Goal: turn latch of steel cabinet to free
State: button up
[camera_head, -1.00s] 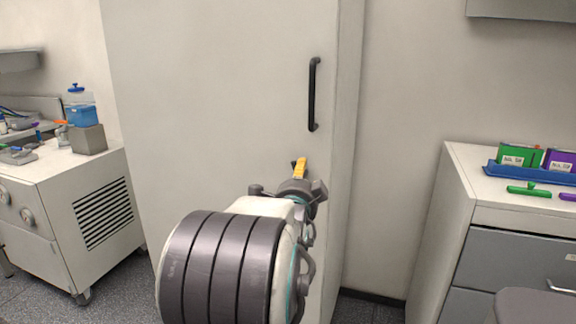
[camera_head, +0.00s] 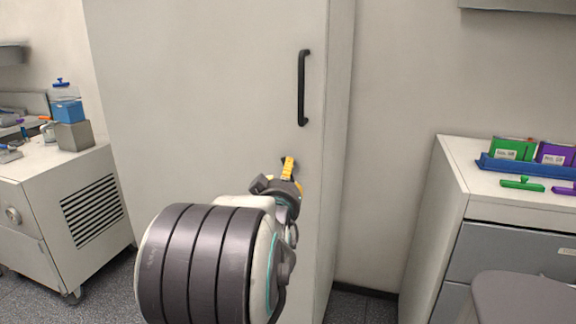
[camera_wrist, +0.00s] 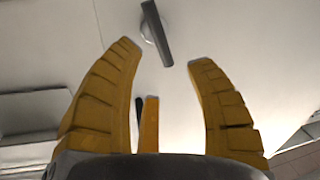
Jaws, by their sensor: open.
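The steel cabinet (camera_head: 205,90) is a tall pale unit with its door shut and a black vertical handle (camera_head: 304,88). In the wrist view, the latch (camera_wrist: 156,35) is a dark grey bar on a round base on the door, slightly tilted. My gripper (camera_wrist: 165,54) is open, its yellow fingers spread wide. The latch lies just beyond the fingertips, between their lines, with nothing held. In the head view, my gripper (camera_head: 288,170) is near the door below the handle; my arm and wrist largely hide the latch there.
A white cart (camera_head: 75,210) with bench items stands left of the cabinet. At right, a drawer unit (camera_head: 425,215) carries a blue tray (camera_head: 510,168) and a green item (camera_head: 522,184). A grey seat (camera_head: 525,298) is at lower right. Open floor lies between cabinet and drawers.

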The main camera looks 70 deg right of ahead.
jog(key=shift+n, duration=0.3)
jog(key=shift+p+x, duration=0.45)
jog(key=shift+x, duration=3.25)
jog(key=shift+c, duration=0.4)
